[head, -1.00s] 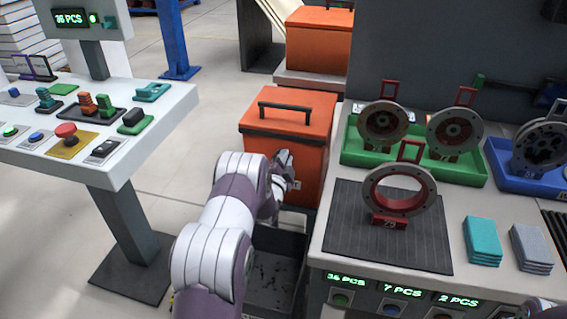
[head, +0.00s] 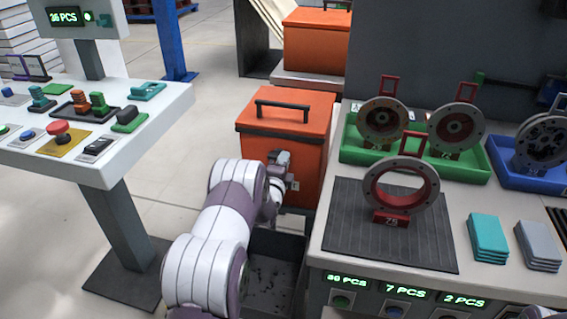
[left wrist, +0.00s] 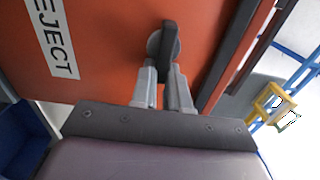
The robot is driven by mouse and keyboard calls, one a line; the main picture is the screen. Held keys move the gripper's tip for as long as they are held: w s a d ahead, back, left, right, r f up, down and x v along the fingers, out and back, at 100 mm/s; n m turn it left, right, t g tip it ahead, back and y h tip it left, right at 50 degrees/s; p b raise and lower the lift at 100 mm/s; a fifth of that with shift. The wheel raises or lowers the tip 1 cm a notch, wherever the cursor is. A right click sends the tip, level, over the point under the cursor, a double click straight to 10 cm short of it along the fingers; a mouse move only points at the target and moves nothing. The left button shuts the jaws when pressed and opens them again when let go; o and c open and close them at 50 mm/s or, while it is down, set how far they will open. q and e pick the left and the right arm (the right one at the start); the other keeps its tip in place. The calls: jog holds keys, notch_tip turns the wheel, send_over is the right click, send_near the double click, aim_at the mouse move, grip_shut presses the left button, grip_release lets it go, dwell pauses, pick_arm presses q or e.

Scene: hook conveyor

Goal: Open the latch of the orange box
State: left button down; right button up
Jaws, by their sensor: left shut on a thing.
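The orange box (head: 262,137) stands between the control desk and the workbench, its lid down with a dark handle on top. Its latch shows in the left wrist view as a dark lever (left wrist: 169,48) on a round grey base, on the orange front beside a white REJECT label (left wrist: 50,38). My left gripper (head: 283,168) is at the box's front; in the left wrist view its two fingers (left wrist: 163,84) are closed around the lower end of the lever. My right gripper is not in view.
A control desk (head: 150,110) with several buttons is at left. The workbench (head: 470,190) at right carries a dark mat, a red-rimmed ring and trays. An open dark bin (head: 275,270) lies below the box. Another orange box (head: 316,45) stands behind.

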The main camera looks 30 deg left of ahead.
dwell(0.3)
pick_arm(q)
jog(key=c, duration=1.1)
grip_release()
jog(key=p+v, duration=0.2)
jog(key=v, duration=1)
jog(key=shift+s+d, duration=0.1)
jog(key=shift+s, duration=0.25)
